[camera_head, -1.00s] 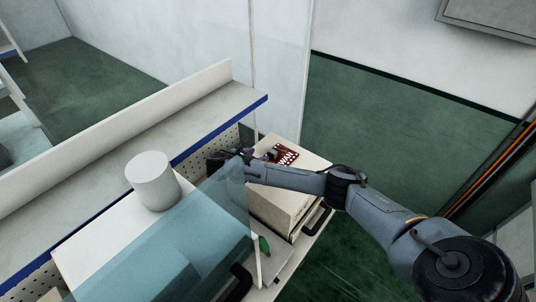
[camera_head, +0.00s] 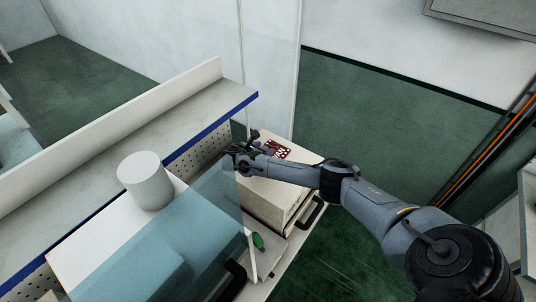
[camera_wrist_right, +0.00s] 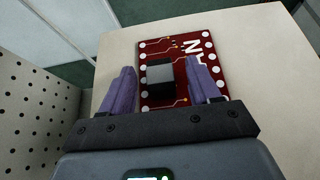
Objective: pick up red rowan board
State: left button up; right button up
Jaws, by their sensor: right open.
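The red rowan board (camera_head: 280,149) lies flat on top of a cream box at the far end of the bench. In the right wrist view the red board (camera_wrist_right: 207,68) shows white dots along its edges, white lettering and a grey-black block. My right gripper (camera_head: 247,148) is beside the board in the head view. In the right wrist view its purple fingers (camera_wrist_right: 160,70) are open, on either side of the block in the picture. Whether they touch the board cannot be told. My left gripper is not in view.
The cream box (camera_head: 275,200) carries the board. A white cylinder (camera_head: 146,181) stands on a white surface left of a clear blue panel (camera_head: 170,240). A pale shelf (camera_head: 120,135) with a blue edge runs behind. A perforated panel (camera_wrist_right: 35,120) stands left of the box top.

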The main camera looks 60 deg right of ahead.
grip_shut()
dwell(0.4)
jog(key=shift+r, duration=0.15)
jog(key=shift+r, duration=0.5)
notch_tip(320, 180, up, 2)
jog(key=shift+r, duration=0.2)
jog(key=s+d+r, duration=0.6)
jog(key=s+r, duration=0.1)
jog(key=s, duration=0.2)
jog(key=shift+s+d+r, duration=0.2)
jog(key=shift+s+d, duration=0.05)
jog(key=shift+d, duration=0.15)
